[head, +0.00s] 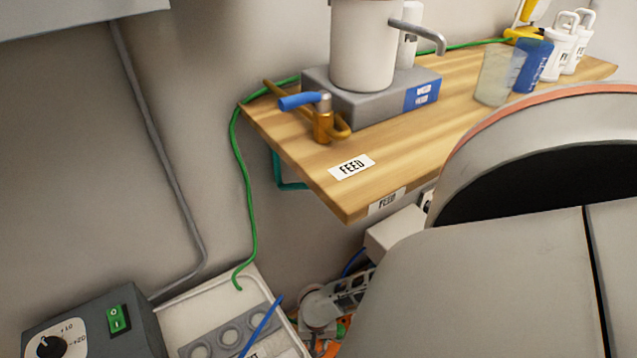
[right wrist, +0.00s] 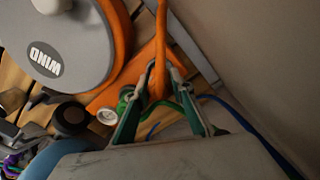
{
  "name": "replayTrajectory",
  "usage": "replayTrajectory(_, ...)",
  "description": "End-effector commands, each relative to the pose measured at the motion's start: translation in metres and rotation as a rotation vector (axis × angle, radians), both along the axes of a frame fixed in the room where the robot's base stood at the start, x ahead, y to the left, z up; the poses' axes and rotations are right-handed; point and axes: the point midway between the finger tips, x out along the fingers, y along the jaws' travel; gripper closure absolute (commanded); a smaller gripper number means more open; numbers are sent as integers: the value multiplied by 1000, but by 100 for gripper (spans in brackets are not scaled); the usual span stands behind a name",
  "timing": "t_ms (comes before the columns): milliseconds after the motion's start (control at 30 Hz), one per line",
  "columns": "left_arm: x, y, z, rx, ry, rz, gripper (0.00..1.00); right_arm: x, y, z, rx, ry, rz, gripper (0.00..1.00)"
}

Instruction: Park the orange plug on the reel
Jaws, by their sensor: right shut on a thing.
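My right gripper (head: 338,302) shows low in the head view, partly hidden behind a large grey padded shape. In the right wrist view my right gripper (right wrist: 160,85) has its fingers closed on a slim orange piece, which appears to be the orange plug (right wrist: 158,82); its outline is partly hidden by the fingers. An orange cord (right wrist: 160,30) runs up from it. The reel (right wrist: 60,45), a grey disc marked WIND with an orange rim, is just left of the fingers, apart from them. My left gripper is in neither view.
An orange bracket (right wrist: 108,95) and a small round dial (right wrist: 107,116) lie close to the fingers. A blue cord (right wrist: 240,118) runs at right. In the head view a wooden shelf (head: 300,170) overhangs the gripper, and the grey padded shape (head: 470,290) crowds the right.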

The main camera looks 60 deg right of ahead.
Motion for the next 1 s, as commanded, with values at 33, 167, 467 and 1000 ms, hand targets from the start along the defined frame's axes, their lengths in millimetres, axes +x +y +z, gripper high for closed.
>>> replayTrajectory(33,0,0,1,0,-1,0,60,0,0,0,0,0,0,99)
replayTrajectory(167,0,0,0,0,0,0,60,0,0,0,-1,1,0,99)
replayTrajectory(467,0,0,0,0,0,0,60,0,0,0,0,0,-1,99)
replayTrajectory(1000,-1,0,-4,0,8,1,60,0,0,-7,-1,1,-1,99)
